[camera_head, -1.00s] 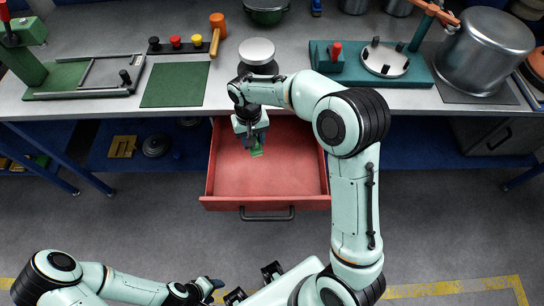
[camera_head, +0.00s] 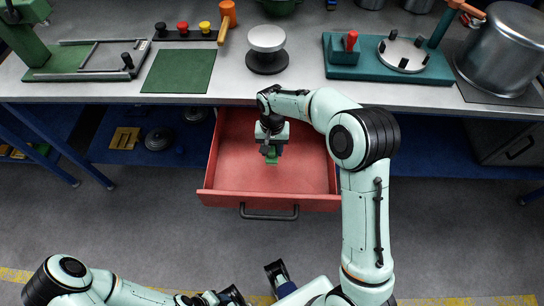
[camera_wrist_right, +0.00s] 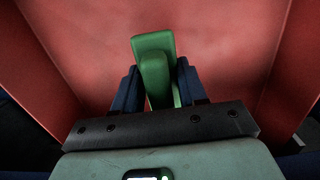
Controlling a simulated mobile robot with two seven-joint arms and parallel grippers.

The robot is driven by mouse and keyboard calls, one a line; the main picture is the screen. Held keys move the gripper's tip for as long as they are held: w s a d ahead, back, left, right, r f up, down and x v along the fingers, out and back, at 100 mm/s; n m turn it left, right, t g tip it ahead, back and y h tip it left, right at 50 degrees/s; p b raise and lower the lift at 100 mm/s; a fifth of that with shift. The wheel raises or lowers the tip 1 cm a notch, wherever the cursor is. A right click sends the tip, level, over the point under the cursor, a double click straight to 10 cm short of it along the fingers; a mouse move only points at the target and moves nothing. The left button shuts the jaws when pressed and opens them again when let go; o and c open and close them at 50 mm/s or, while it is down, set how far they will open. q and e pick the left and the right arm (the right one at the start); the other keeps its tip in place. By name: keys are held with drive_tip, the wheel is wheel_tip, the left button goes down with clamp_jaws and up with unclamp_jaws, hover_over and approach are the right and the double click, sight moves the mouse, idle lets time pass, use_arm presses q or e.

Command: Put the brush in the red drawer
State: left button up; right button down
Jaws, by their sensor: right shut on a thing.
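The red drawer (camera_head: 230,178) is pulled open below the workbench. My right gripper (camera_head: 271,151) reaches down over the drawer's interior. It is shut on the green brush (camera_head: 271,160), whose lower end shows below the fingers. In the right wrist view, the dark blue fingers of the right gripper (camera_wrist_right: 160,88) clasp the brush (camera_wrist_right: 153,45) on both sides, with the red drawer floor (camera_wrist_right: 225,50) behind it. I cannot tell whether the brush touches the floor. My left gripper (camera_head: 222,299) is at the bottom edge, partly cut off, and its opening is unclear.
The bench top (camera_head: 300,86) above the drawer holds a scale-like stand with a white bowl (camera_head: 267,39), a green mat (camera_head: 180,71), a teal fixture (camera_head: 392,62) and a large metal pot (camera_head: 499,49). The drawer has a dark front handle (camera_head: 269,213). Its floor looks otherwise empty.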

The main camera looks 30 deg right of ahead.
drive_tip(key=shift+f, duration=2.55)
drive_tip(key=shift+f+b, duration=0.2)
drive_tip(key=shift+b, duration=0.15)
drive_tip(key=c, duration=0.6)
unclamp_jaws()
drive_tip(key=shift+r, duration=0.2)
drive_tip(key=shift+r, duration=0.3)
drive_tip(key=r, duration=0.3)
drive_tip(key=r+p, duration=0.1)
drive_tip(key=r, duration=0.7)
drive_tip(key=shift+w+d+r, duration=0.15)
drive_tip(key=shift+w+r, duration=0.1)
drive_tip(key=shift+w, duration=0.1)
